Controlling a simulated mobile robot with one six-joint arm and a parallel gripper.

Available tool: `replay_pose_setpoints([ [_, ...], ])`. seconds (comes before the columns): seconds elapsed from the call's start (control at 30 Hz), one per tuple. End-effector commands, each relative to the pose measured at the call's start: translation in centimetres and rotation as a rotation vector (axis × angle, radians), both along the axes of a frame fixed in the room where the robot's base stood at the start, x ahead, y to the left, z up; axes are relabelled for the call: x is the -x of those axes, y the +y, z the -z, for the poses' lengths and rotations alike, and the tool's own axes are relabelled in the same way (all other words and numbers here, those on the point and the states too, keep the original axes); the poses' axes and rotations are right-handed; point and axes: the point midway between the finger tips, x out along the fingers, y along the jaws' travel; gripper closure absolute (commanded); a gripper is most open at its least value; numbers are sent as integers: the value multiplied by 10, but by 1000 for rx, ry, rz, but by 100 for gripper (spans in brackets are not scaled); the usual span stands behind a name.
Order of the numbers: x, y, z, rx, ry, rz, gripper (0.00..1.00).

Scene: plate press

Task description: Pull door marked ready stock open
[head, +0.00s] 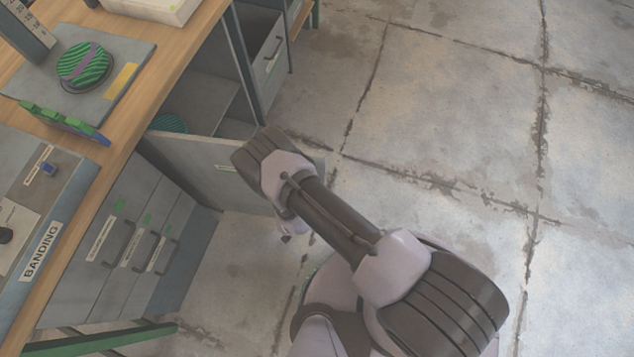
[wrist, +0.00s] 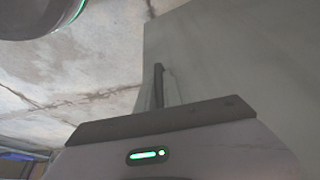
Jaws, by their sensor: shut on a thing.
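A grey cabinet door (head: 195,160) under the bench stands swung out from its compartment, with the shelf space behind it showing. A pale label (head: 225,168) is on its face, too small to read here. My gripper (head: 290,228) is at the door's outer end, its fingertips hidden in the head view by my own wrist. In the wrist view the flat grey door panel (wrist: 240,60) fills the right side. An upright dark bar handle (wrist: 158,84) stands off it, directly before my gripper, which is shut on this handle.
Left of the door is a drawer unit (head: 125,245) with several labelled handles. A green and purple striped round thing (head: 84,65) sits on the bench plate. Another open compartment (head: 268,50) stands beyond. The concrete floor (head: 450,110) to the right is clear.

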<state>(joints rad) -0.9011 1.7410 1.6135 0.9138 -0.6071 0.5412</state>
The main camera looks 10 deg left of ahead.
Motion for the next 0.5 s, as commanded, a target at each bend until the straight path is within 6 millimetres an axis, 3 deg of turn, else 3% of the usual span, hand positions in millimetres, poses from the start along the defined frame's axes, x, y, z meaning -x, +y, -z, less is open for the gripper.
replay_pose_setpoints([
  [0.03, 17, 3, 0, 4, 3, 23, 100],
  [0.2, 62, 14, 1, 2, 2, 131, 100],
  [0.5, 111, 28, 1, 4, 3, 163, 100],
])
